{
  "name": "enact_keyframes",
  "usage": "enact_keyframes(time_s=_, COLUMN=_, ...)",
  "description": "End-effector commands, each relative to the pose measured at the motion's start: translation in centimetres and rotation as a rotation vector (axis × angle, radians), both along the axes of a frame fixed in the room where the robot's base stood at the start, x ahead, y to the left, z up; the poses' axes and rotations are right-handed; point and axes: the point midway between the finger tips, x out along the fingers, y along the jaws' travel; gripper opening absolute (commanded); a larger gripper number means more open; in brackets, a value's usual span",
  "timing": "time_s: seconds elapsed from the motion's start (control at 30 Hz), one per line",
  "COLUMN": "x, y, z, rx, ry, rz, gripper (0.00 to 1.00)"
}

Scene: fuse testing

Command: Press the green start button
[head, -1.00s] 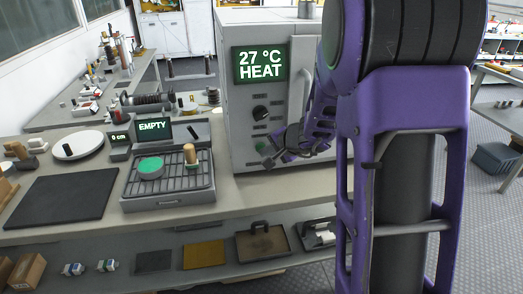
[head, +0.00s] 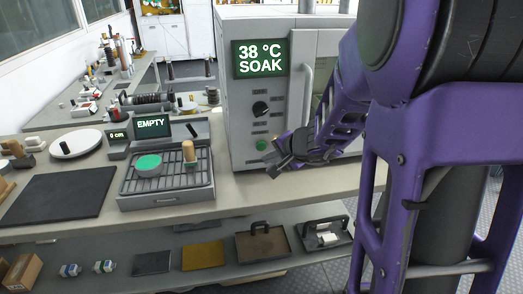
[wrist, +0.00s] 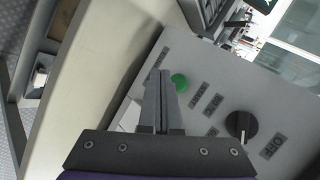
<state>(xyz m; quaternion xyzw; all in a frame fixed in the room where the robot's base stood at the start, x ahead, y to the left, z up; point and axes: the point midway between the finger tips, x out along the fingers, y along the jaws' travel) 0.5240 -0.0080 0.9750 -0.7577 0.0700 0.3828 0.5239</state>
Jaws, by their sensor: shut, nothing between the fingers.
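The green start button (head: 261,145) is low on the front panel of the grey oven (head: 240,110), below a black knob (head: 260,109). The oven display (head: 260,60) reads 38 °C SOAK. My gripper (head: 270,164) is shut and empty in front of the panel, just below and right of the button. In the wrist view the fingers (wrist: 158,80) point up beside the green button (wrist: 180,82), which lies just right of their tips. A gap seems to show between the fingertips and the button, but I cannot tell its depth.
A tray (head: 165,200) with a green-topped round piece stands left of the oven, near a screen (head: 151,125) reading EMPTY. A black mat (head: 55,195) lies farther left. The oven's vertical door handle (head: 306,95) stands right of the panel.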

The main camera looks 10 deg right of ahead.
Motion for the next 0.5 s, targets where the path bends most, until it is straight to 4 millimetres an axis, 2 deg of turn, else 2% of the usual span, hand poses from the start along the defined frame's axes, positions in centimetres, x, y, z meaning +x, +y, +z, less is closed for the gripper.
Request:
enact_keyframes(time_s=0.2, x=-2.0, y=-0.1, z=-0.1, rx=-0.001, ry=-0.002, rz=-0.001, gripper=0.0)
enact_keyframes(time_s=0.5, x=-2.5, y=0.0, z=0.0, rx=-0.001, ry=0.001, rz=0.0, gripper=0.0)
